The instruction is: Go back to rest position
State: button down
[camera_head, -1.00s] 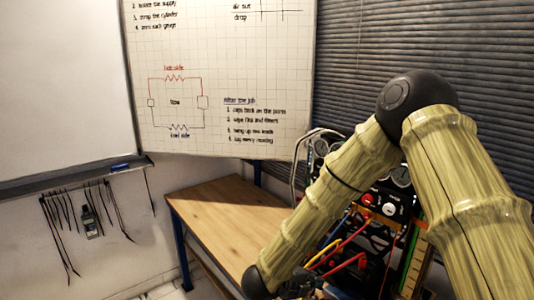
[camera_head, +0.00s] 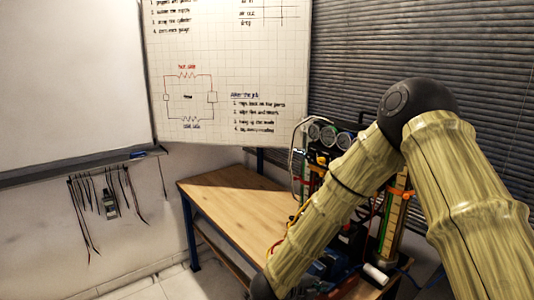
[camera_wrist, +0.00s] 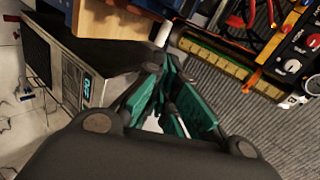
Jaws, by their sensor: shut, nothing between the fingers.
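My gripper (camera_wrist: 168,62) shows in the wrist view with its two green-padded fingers drawn together and nothing between them. It points toward a white cylindrical end piece and a long yellow-green strip, apart from the rig as far as I can see. In the head view my bent, bamboo-patterned arm fills the right side, and the gripper is out of sight below the frame.
A wooden table (camera_head: 235,205) stands in the middle, its left part bare. The gauge rig (camera_head: 328,134) with hoses is partly hidden behind my arm. A grey box with a lit display (camera_wrist: 78,80) shows at left. Window blinds (camera_head: 400,50) are behind.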

jog(key=s+d+f+n+y+b, duration=0.15)
jog(key=s+f+n, duration=0.3)
jog(key=f, duration=0.45)
jog(key=s+d+f+n+g+y+b, duration=0.1)
jog(key=s+f+n+y+b, duration=0.15)
jog(key=f+n, duration=0.4)
jog(key=s+d+f+n+y+b, duration=0.1)
jog(key=s+d+f+n+y, duration=0.3)
jog(key=f, duration=0.6)
jog(key=s+d+f+n+g+b, duration=0.1)
jog(key=s+f+n, duration=0.4)
jog(key=s, duration=0.8)
jog(key=s+f+n+g+y+b, duration=0.1)
jog(key=s+f+n+g+b, duration=0.2)
jog(key=s, duration=1.1)
notch_tip(320, 180, down, 4)
jog(key=n+g, duration=0.2)
jog(key=n, duration=0.1)
jog(key=shift+s+d+f+n+g, duration=0.15)
jog(key=shift+s+d+n+g, duration=0.15)
jog(key=shift+d+g, duration=0.1)
